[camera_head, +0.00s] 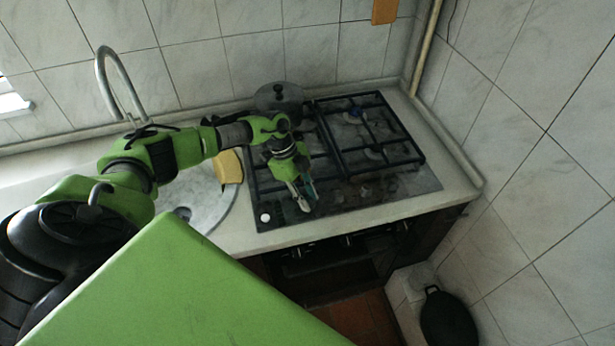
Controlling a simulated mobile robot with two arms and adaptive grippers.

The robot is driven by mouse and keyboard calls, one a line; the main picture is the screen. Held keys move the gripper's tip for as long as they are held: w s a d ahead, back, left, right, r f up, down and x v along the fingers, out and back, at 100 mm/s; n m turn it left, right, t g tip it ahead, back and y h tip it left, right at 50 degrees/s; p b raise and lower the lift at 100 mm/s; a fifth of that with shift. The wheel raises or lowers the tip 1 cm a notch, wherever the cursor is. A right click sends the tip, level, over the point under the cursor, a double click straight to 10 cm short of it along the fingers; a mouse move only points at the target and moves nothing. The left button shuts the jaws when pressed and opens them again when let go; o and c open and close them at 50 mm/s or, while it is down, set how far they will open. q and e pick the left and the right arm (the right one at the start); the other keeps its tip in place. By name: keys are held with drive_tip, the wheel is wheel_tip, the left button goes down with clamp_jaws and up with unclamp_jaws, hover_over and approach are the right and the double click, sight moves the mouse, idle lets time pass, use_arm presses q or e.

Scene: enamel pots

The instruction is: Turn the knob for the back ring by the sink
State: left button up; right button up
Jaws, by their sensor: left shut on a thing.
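The dark gas hob (340,196) is set in the counter, with black grates over its rings. A grey lidded pot (280,97) stands at the back left of the hob, on the side by the sink (212,206), and hides the ring there. My left gripper (304,198) reaches down to the hob's front left strip. It is shut on a small knob, which its fingers mostly hide; the knob's angle cannot be told. Other dark knobs (390,184) show further right along the front strip. My right gripper is out of view.
A curved tap (118,85) rises behind the sink. A yellow cloth or sponge (230,167) lies at the sink's edge, close to my left arm. Tiled walls close off the back and right.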

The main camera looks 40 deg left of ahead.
use_arm(q)
drive_tip(key=o, duration=1.1)
drive_tip(key=v, duration=1.2)
